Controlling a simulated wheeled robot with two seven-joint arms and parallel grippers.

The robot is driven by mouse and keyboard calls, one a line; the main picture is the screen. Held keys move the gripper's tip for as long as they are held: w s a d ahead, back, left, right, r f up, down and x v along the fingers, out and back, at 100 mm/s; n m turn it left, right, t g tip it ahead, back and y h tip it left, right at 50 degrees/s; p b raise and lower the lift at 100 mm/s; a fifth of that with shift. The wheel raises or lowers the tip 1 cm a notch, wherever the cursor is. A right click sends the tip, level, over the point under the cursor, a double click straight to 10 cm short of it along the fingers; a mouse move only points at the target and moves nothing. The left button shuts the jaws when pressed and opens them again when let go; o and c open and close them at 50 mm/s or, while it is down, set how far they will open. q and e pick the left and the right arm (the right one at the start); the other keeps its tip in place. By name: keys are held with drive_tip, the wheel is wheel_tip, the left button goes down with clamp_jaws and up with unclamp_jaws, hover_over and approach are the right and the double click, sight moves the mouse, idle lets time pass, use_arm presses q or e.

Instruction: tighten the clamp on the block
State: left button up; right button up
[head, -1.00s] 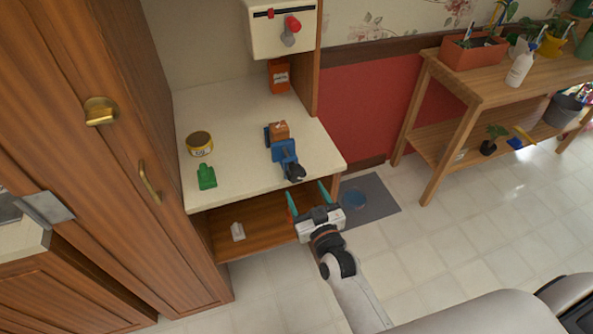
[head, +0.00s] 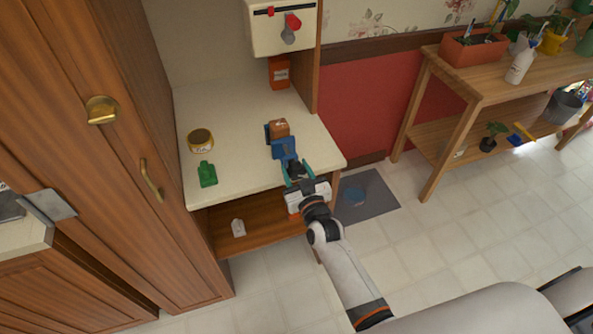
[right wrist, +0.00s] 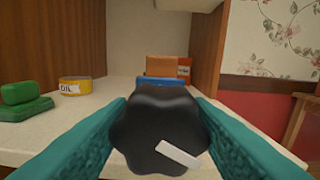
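A blue clamp (head: 284,148) stands near the right front edge of the cream counter. A brown block (head: 279,128) sits at its far end; in the right wrist view the block (right wrist: 167,68) shows behind the clamp's blue body (right wrist: 160,81). The clamp's black lobed knob (right wrist: 160,128) with a white mark faces the right wrist camera. My right gripper (head: 298,172) is open at the counter edge, its teal fingers on either side of the knob. A small gap or light contact at the knob's sides cannot be told apart. My left gripper is not in view.
On the counter (head: 235,105), a yellow tin (head: 200,140) and a green object (head: 207,174) stand left of the clamp. An orange box (head: 279,72) is behind it. A tall wooden cabinet (head: 120,180) borders the left; open floor lies right.

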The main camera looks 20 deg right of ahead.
drive_tip(key=shift+c, duration=1.1)
drive_tip(key=shift+m, duration=0.4)
drive_tip(key=m, duration=0.3)
drive_tip(key=shift+m, duration=2.2)
drive_tip(key=o, duration=1)
drive_tip(key=shift+s, duration=0.1)
